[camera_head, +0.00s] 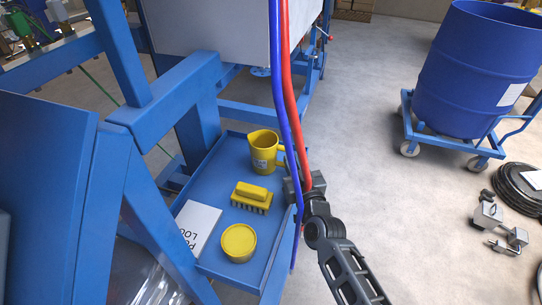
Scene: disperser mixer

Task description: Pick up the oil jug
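The yellow oil jug (264,146) stands upright on a blue tray shelf (215,172). It has a pale label on its front, and its handle is on its right side. My gripper (292,187) is just right of and nearer than the jug, at the tray's right edge. The red hose and blue hose pass in front of my gripper and partly cover it. Its fingers are small and partly hidden, so I cannot tell whether they are open. The jug rests on the tray, and I see no clear contact with it.
A yellow brush (251,194), a round yellow tub (238,242) and a white sign (197,228) share the tray. The red hose (287,70) and blue hose (275,75) hang close by. A blue drum (475,70) stands on a cart at right. Floor between is clear.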

